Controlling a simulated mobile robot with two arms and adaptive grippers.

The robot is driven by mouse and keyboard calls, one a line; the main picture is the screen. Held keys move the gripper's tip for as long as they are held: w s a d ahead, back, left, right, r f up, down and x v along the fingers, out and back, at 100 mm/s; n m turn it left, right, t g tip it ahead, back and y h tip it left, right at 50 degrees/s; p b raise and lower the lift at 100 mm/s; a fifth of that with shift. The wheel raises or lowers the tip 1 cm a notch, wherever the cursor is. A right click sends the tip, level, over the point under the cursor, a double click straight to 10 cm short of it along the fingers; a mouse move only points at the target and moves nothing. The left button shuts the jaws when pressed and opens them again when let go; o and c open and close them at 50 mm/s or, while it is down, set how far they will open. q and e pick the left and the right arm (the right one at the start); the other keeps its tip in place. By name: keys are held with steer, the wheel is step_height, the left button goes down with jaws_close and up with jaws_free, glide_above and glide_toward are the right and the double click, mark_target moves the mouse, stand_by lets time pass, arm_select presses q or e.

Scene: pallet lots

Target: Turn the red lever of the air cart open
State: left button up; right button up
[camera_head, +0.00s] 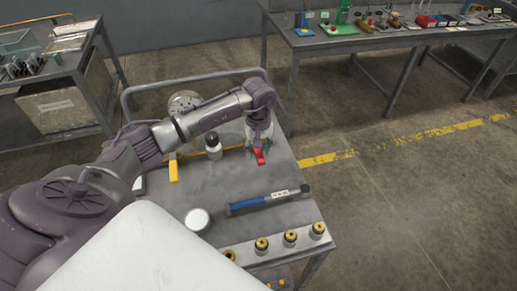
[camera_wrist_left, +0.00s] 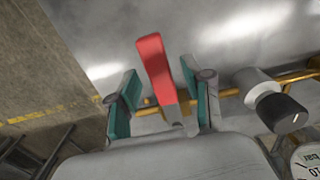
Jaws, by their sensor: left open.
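The red lever (camera_head: 259,156) sits on the brass pipe of the air cart (camera_head: 250,181), near the cart's far right part. My left gripper (camera_head: 258,150) is over it, pointing down. In the left wrist view the red lever (camera_wrist_left: 155,68) stands between the two teal-padded fingers of my left gripper (camera_wrist_left: 160,100). The fingers are open, with a gap on each side of the lever. The brass pipe (camera_wrist_left: 230,93) runs behind the lever. My right gripper is in neither view.
A black-capped regulator (camera_head: 213,146) and a yellow lever (camera_head: 173,170) are left of my gripper. A blue-handled torque wrench (camera_head: 262,201), a round white-topped item (camera_head: 197,220) and several brass-topped fittings lie nearer. A gauge (camera_wrist_left: 305,158) shows at the wrist view's corner.

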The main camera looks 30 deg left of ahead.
arm_select(q)
steer(key=c, duration=0.8)
jaws_close()
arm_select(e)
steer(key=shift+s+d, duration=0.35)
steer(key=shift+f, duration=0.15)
